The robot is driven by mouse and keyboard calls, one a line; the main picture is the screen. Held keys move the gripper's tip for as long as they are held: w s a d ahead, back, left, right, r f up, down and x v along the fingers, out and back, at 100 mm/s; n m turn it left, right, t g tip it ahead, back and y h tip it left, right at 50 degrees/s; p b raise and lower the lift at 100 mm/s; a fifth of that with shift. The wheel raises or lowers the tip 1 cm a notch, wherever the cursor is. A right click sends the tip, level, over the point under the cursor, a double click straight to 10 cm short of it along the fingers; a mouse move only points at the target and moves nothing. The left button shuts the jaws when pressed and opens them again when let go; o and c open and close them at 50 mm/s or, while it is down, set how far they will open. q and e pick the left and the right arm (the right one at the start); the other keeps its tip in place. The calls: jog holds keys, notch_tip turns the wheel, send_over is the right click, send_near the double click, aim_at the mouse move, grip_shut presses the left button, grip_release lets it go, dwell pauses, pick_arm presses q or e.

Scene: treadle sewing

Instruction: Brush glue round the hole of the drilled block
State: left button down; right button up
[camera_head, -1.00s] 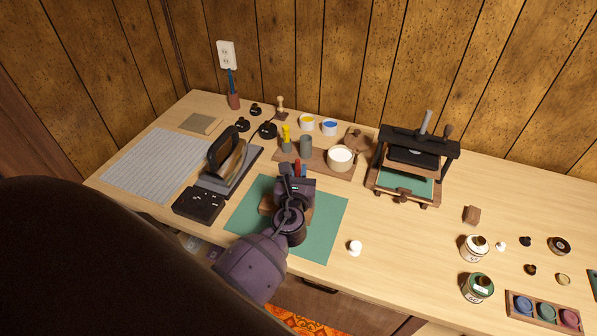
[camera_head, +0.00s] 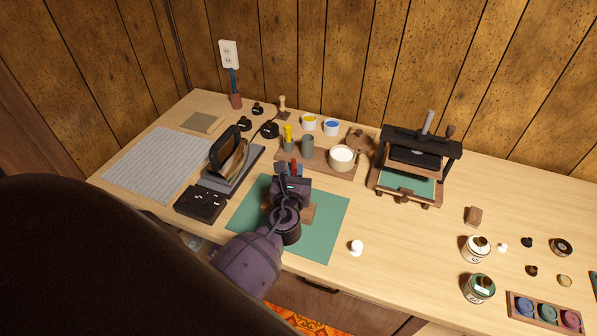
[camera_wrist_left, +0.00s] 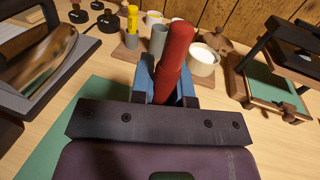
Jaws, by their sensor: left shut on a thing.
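My left gripper (camera_head: 290,180) is over the green mat and shut on a red-handled tool, likely the glue brush, which rises between its fingers in the left wrist view (camera_wrist_left: 173,60). The tool's lower end is hidden by the gripper. A brown wooden block (camera_head: 308,213) lies on the green mat (camera_head: 325,225), mostly covered by my left arm. Its hole does not show, so I cannot tell whether the tool touches it. My right gripper is not in view.
Behind the mat, a wooden tray (camera_head: 320,165) carries a cream pot (camera_head: 342,157) and a grey cup (camera_head: 307,146). A dark press (camera_head: 415,165) stands to the right. A small white piece (camera_head: 356,247) is right of the mat.

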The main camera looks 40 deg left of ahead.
pick_arm(q)
jog(key=shift+s+a, duration=0.1)
jog(key=shift+a, duration=0.25)
jog(key=shift+a, duration=0.1)
jog(key=shift+s+a, duration=0.35)
jog(key=shift+a, duration=0.55)
jog(key=shift+s+a+f, duration=0.1)
jog(key=shift+s+a, duration=0.2)
jog(key=shift+a, duration=0.55)
